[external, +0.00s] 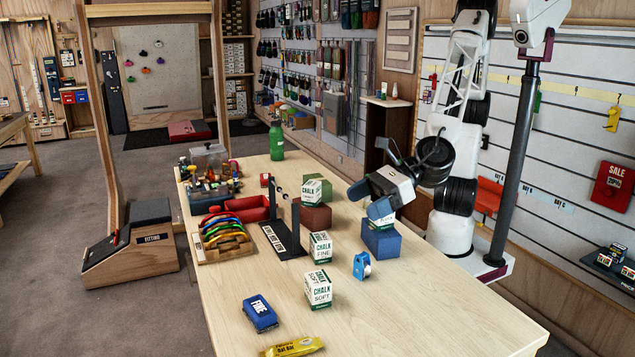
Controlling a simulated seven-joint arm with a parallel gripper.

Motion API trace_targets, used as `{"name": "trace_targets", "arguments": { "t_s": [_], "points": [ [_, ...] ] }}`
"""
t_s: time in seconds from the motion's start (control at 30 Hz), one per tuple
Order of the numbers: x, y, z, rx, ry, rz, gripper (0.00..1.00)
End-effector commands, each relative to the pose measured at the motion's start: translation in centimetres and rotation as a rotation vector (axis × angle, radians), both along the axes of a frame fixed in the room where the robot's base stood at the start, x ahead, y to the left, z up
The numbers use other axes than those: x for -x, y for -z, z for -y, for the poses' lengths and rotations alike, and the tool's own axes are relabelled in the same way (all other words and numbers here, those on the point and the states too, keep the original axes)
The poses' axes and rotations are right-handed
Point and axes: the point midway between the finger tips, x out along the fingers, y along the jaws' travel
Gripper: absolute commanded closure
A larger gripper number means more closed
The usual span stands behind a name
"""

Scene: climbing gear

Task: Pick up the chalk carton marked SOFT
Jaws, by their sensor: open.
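The white chalk carton marked SOFT (318,290) stands upright on the wooden table, nearest the camera of the cartons, with green print. A similar carton marked FINE (321,247) stands just behind it. A third chalk carton (312,191) sits on a dark red block; its lower word is too small to read. A partly hidden white carton (383,223) is on a blue block (381,240). My gripper (368,199) with blue fingertips is open, above and beside the blue block, behind and right of the SOFT carton. I cannot tell whether it touches the carton below it.
A blue tape-like roll (362,265) stands right of the SOFT carton. A blue item marked FINE (261,313) and a yellow bar (291,347) lie in front. A black stand (283,238), coloured carabiner rack (222,238) and green bottle (276,142) are further back. The front-right table is clear.

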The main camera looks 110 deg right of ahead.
Motion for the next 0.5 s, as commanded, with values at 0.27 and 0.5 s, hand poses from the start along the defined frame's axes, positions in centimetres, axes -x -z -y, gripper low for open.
{"name": "trace_targets", "arguments": {
  "t_s": [0.27,0.5],
  "points": [
    [0.0,5.8,0.0,0.002,0.001,-0.003,0.11],
    [0.0,12.1,0.1,0.002,0.000,-0.004,0.11]
  ]
}}
